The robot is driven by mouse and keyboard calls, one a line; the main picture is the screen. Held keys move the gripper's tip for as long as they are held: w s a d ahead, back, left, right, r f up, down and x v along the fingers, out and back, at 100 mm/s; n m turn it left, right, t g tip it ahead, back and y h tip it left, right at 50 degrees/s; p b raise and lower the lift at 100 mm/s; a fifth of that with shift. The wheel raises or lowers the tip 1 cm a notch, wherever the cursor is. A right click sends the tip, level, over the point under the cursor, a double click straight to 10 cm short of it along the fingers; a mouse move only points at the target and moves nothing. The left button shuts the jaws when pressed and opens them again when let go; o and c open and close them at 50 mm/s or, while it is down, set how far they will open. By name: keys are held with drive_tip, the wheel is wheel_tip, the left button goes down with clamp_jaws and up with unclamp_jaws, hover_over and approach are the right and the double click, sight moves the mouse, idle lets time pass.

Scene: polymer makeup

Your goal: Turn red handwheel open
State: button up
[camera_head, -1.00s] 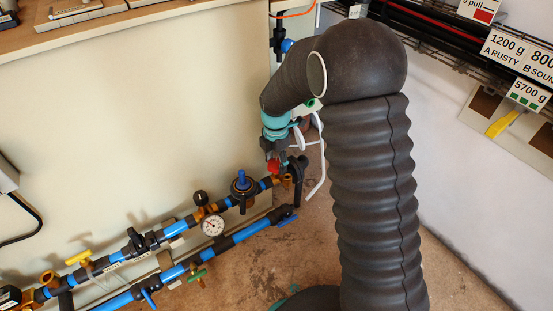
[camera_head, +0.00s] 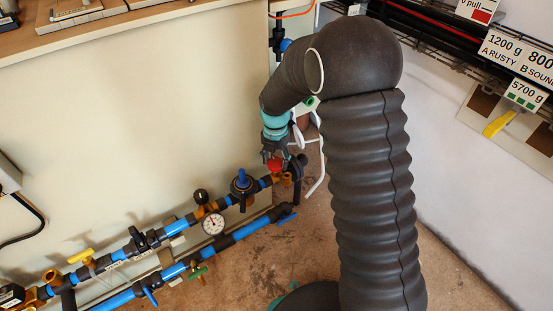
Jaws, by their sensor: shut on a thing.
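The red handwheel (camera_head: 274,164) sits on a brass valve (camera_head: 285,179) near the right end of the upper blue pipe. My gripper (camera_head: 273,157) points down from the teal wrist and is shut on the red handwheel, its dark fingers at the wheel's sides. The wheel is small in view and the fingers partly cover it, so its turn angle cannot be read.
A blue-knobbed regulator (camera_head: 242,183), a pressure gauge (camera_head: 213,223) and a yellow lever (camera_head: 80,256) stand along the pipes. A green handle (camera_head: 198,273) is on the lower pipe. White tubing (camera_head: 319,170) hangs right of my gripper. The floor in front is clear.

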sight(275, 161)
drive_tip(key=shift+w, duration=0.15)
drive_tip(key=o, duration=1.2)
drive_tip(key=shift+c, duration=0.2)
wheel_tip(275, 161, up, 12)
